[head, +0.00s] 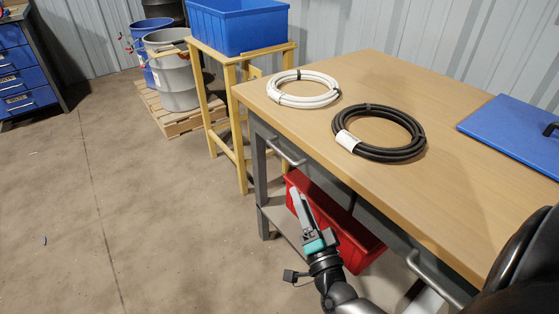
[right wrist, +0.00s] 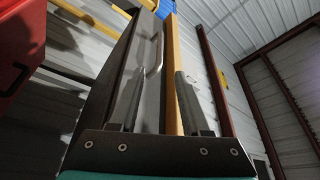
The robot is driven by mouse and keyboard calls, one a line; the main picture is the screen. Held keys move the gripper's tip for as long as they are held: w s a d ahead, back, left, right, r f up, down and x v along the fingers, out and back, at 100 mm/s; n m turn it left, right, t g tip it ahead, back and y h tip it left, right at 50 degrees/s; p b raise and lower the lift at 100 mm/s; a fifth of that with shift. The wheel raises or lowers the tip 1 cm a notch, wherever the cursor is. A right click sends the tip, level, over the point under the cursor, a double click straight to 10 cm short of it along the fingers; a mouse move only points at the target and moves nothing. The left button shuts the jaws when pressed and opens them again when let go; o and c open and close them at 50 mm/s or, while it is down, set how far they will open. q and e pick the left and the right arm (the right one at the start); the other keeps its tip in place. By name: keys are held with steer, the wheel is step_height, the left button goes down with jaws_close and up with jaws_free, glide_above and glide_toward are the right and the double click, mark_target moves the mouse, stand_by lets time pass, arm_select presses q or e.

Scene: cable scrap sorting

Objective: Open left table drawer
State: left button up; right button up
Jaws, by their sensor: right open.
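The wooden table (head: 440,190) has a grey drawer front under its top edge. The left drawer's metal bar handle (head: 286,152) shows at the table's left part, and the drawer looks shut. My right gripper (head: 297,200) is below and in front of this handle, pointing up towards it, apart from it. In the right wrist view the fingers of my right gripper (right wrist: 160,78) are open and empty. The handle (right wrist: 155,48) stands ahead, roughly between the fingertips. A second handle (head: 432,272) is further right. My left gripper is not in view.
A red bin (head: 355,245) sits under the table, close behind my right gripper. A white cable coil (head: 303,101), a black coil (head: 415,128) and a blue panel (head: 510,130) lie on the tabletop. A blue crate (head: 238,25) stands on a wooden stand.

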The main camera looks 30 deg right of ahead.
steer(key=b, duration=0.2)
glide_toward(283, 153)
steer(key=f+x, duration=0.1)
steer(key=x, duration=0.4)
steer(key=b+x, duration=0.1)
steer(key=x, duration=0.2)
steer(key=shift+w+r, duration=0.15)
steer(key=shift+w, duration=0.15)
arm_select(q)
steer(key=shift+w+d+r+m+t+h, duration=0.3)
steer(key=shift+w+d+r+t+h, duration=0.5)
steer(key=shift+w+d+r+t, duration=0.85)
arm_select(e)
steer(key=shift+w+d+r, duration=0.15)
steer(key=shift+w+d, duration=0.05)
steer(key=shift+w, duration=0.45)
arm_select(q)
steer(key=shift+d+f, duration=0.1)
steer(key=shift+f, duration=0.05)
arm_select(e)
jaws_close()
